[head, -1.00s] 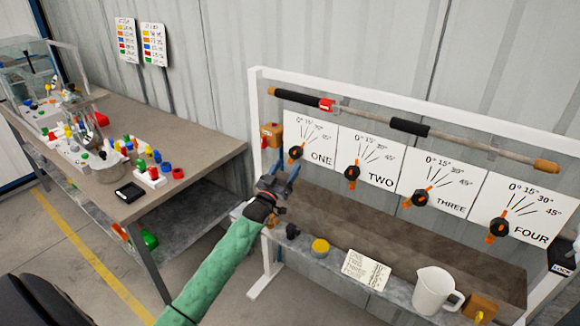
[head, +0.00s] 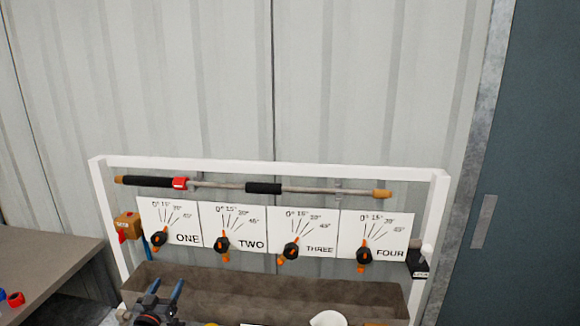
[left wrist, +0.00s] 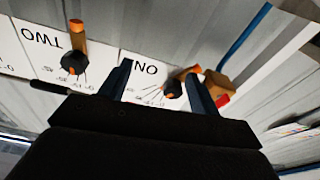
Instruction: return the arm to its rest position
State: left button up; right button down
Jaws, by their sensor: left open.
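My left gripper (head: 160,299) is at the lower left of the head view, in front of the brown trough of the white-framed stand. Its two fingers stand apart with nothing between them. In the left wrist view the open fingers (left wrist: 162,82) point toward the panel ONE (left wrist: 148,82), with its orange-tipped black knob (left wrist: 173,88) near the right finger. I cannot see contact between the fingers and the panel or knob. My left arm behind the gripper is mostly out of the head view. My right gripper is not in view.
The stand (head: 270,167) carries knobs ONE (head: 158,239), TWO (head: 222,243), THREE (head: 291,252) and FOUR (head: 364,256) under a long rod (head: 220,186). A brown box (head: 128,226) hangs at its left post. A workbench (head: 45,265) stands left; a white jug (head: 328,318) shows at the bottom edge.

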pick_arm(q)
jog(key=s+d+f+m+g, duration=0.1)
jog(key=s+d+f+g, duration=0.4)
jog(key=s, duration=0.4)
jog(key=s+d+f+m+g, duration=0.1)
jog(key=s+d+f+g, duration=0.2)
jog(key=s+d+f, duration=0.45)
jog(key=s+d+g, duration=0.3)
jog(key=s+g, duration=0.1)
jog(key=s, duration=0.9)
jog(key=s+d+g, duration=0.3)
jog(key=s+g, duration=0.1)
jog(key=s, duration=0.9)
jog(key=s+d+f+g, duration=0.1)
jog(key=s+f, duration=0.1)
jog(key=f, duration=1.8)
jog(key=s+d+f+g, duration=0.1)
jog(key=s+d+f, duration=0.1)
jog(key=f, duration=1.9)
jog(key=shift+s+f+m, duration=0.15)
jog(key=shift+s+m, duration=0.15)
jog(key=shift+s, duration=0.1)
